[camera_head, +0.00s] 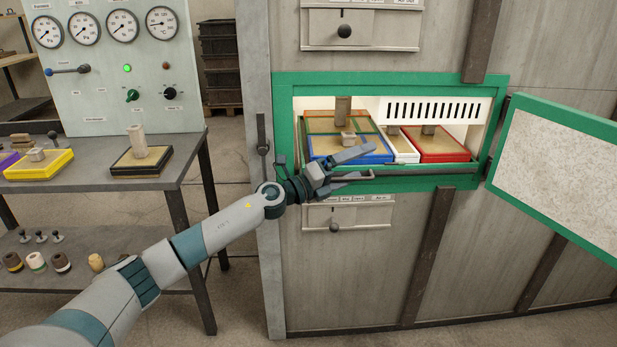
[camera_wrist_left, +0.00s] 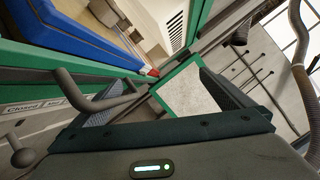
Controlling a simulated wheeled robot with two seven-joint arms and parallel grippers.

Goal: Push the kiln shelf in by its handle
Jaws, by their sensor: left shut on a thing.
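The kiln opening has a green frame (camera_head: 385,78). Inside, the kiln shelf carries a blue-edged tray (camera_head: 352,159), a white tray (camera_head: 404,147) and a red-edged tray (camera_head: 437,148). A dark bar handle (camera_head: 430,171) runs along the shelf front; a dark bent bar, seemingly this handle, shows in the left wrist view (camera_wrist_left: 98,103). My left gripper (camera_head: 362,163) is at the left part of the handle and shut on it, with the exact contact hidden. The blue tray edge (camera_wrist_left: 95,38) lies beyond the fingers in the left wrist view. My right gripper is not in view.
The kiln door (camera_head: 560,170) stands open on the right, green-edged with a pale inner face. A grey bench (camera_head: 85,178) with trays and a gauge panel (camera_head: 110,75) stands left.

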